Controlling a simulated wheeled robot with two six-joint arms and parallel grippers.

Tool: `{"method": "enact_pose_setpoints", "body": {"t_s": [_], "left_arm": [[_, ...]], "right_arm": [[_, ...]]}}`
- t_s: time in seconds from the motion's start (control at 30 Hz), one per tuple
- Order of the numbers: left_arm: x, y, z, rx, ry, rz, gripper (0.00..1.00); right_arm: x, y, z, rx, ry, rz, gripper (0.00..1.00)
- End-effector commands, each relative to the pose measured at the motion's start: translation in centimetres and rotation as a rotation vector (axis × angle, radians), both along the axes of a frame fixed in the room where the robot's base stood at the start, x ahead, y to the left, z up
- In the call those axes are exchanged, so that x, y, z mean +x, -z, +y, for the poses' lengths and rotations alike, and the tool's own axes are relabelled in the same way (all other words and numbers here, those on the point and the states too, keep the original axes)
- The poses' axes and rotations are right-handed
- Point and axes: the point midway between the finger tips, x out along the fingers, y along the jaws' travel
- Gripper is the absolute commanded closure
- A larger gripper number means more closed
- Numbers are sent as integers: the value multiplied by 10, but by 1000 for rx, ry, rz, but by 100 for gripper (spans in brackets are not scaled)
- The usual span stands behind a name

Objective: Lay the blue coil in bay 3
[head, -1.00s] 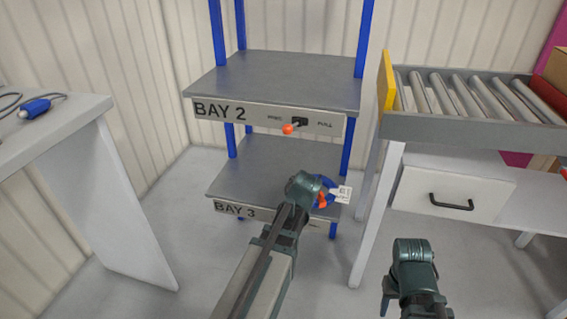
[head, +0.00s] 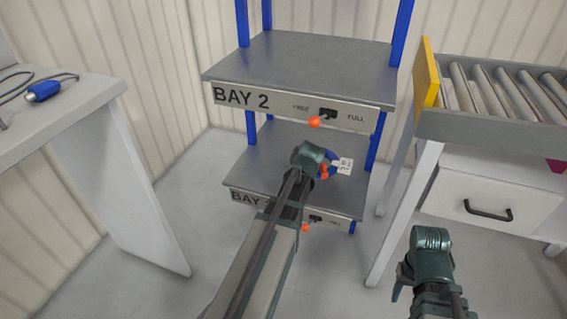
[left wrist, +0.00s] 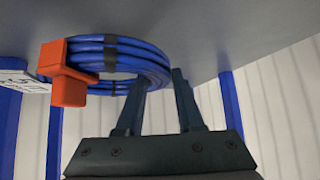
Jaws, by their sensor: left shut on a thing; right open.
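The blue coil (head: 331,160) has an orange clip and a white tag (head: 343,166). In the left wrist view the coil (left wrist: 155,65) lies between the fingers of my left gripper (left wrist: 162,95), which is shut on its rim. In the head view, the gripper and coil are over the right part of the bay 3 shelf (head: 255,168). The wrist view shows the coil close to a grey surface (left wrist: 230,35); I cannot tell whether they touch. My arm covers part of the bay 3 label. My right gripper (head: 396,290) is open and empty at lower right.
The bay 2 shelf (head: 310,65) is above bay 3. Blue posts (head: 402,35) frame the rack. Bay 3's front has an orange-tipped switch (head: 305,227). A roller conveyor (head: 490,125) stands to the right. A white table (head: 85,105) with a blue-ended cable (head: 43,91) is at left.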

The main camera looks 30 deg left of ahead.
Motion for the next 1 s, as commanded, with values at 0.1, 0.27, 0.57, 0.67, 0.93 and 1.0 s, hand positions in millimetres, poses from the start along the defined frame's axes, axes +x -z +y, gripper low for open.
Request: {"method": "enact_pose_setpoints", "body": {"t_s": [0.1, 0.27, 0.57, 0.67, 0.93, 1.0], "left_arm": [[1, 4, 33, 0, -6, -2, 100], [1, 6, 64, -1, -4, -2, 100], [0, 7, 84, 1, 1, -2, 100], [0, 8, 84, 1, 1, -2, 100], [0, 33, 84, 1, 1, -2, 100], [0, 41, 84, 1, 1, -2, 100]], "right_arm": [[0, 4, 0, 0, 1, 0, 50], [0, 7, 0, 0, 1, 0, 50], [0, 8, 0, 0, 1, 0, 50], [0, 9, 0, 0, 1, 0, 50], [0, 34, 0, 1, 0, -2, 50], [1, 41, 0, 1, 0, -2, 50]]}}
